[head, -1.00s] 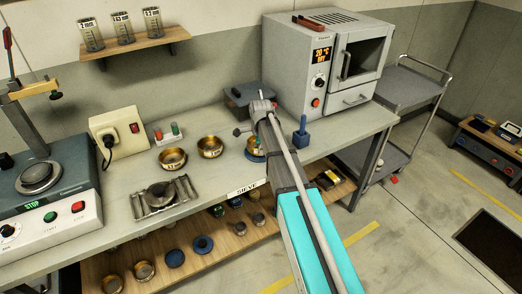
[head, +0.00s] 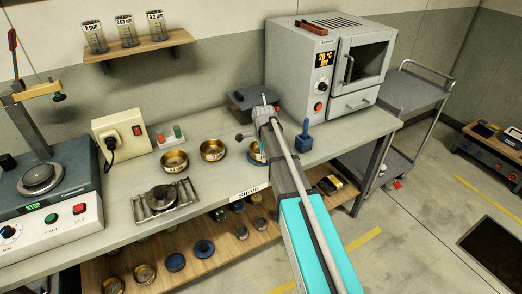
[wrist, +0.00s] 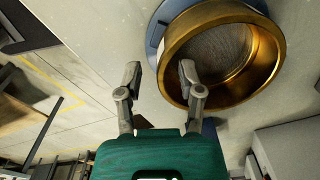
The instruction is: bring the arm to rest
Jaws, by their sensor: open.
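My arm reaches over the workbench (head: 225,165) from the lower right in the head view. The sieve sits on a blue round base (wrist: 153,45). In the head view my arm partly hides this sieve (head: 254,153), and the fingertips cannot be made out.
Two more brass sieves (head: 174,161) (head: 212,150) stand to the left. An oven (head: 328,70) stands at the back right, with a blue stamp-like tool (head: 304,138) before it. A dark scale-like device (head: 250,98) sits behind my arm. A cart (head: 410,92) stands right of the bench.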

